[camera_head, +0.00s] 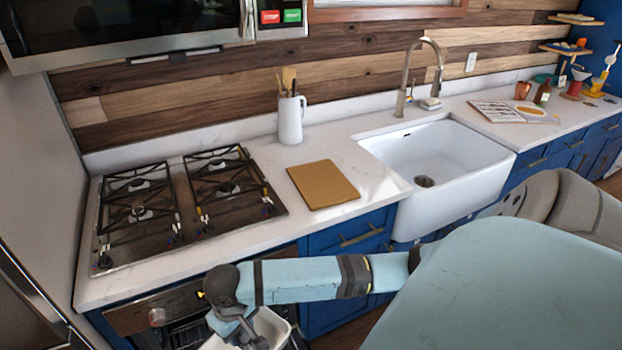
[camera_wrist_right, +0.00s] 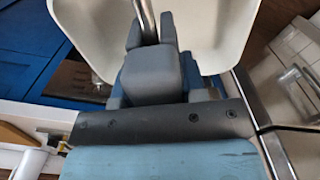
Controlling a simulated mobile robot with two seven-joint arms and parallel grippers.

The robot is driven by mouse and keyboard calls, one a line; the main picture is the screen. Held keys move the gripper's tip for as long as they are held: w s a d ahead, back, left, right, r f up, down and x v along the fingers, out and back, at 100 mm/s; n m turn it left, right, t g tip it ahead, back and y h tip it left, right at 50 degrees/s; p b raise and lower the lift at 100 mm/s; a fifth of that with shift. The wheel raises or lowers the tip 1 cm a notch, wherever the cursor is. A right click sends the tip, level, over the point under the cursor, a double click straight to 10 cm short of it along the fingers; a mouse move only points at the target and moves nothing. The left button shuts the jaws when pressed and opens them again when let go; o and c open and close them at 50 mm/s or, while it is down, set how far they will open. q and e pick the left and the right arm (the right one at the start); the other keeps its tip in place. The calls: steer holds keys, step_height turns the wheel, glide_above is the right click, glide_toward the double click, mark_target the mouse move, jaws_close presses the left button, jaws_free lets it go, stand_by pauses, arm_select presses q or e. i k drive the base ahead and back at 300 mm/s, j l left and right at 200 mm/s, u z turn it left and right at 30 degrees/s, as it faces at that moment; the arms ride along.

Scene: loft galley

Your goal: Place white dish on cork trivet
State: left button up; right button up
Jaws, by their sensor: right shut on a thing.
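The white dish (camera_head: 270,326) is at the bottom edge of the head view, in front of the counter and below its top. My right gripper (camera_head: 246,334) is shut on it. In the right wrist view, the white dish (camera_wrist_right: 218,35) spreads out on both sides of the gripper (camera_wrist_right: 147,28), whose fingers meet its wall. Part of the dish is cut off by the frame in both views. The cork trivet (camera_head: 323,184) is a flat tan square, bare, on the white counter between the stove and the sink. My left gripper is not in view.
A gas stove (camera_head: 185,205) with black grates is left of the trivet. A white sink (camera_head: 438,165) with a tall faucet (camera_head: 407,75) is to the right. A white pitcher of utensils (camera_head: 291,119) stands behind the trivet. An open book (camera_head: 513,111) lies beyond the sink.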

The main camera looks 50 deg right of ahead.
mark_target(321, 180)
steer(key=k+l+u, duration=0.1)
steer(key=l, duration=0.3)
steer(key=k+l+u, duration=0.1)
steer(key=l, duration=0.35)
steer(key=k+l+u, duration=0.1)
steer(key=k+l, duration=0.15)
steer(key=k+l+u, duration=0.1)
steer(key=l, duration=0.4)
steer(key=k+l+u, duration=0.1)
steer(key=k+l, duration=0.4)
steer(key=l, duration=0.2)
steer(key=u, duration=0.05)
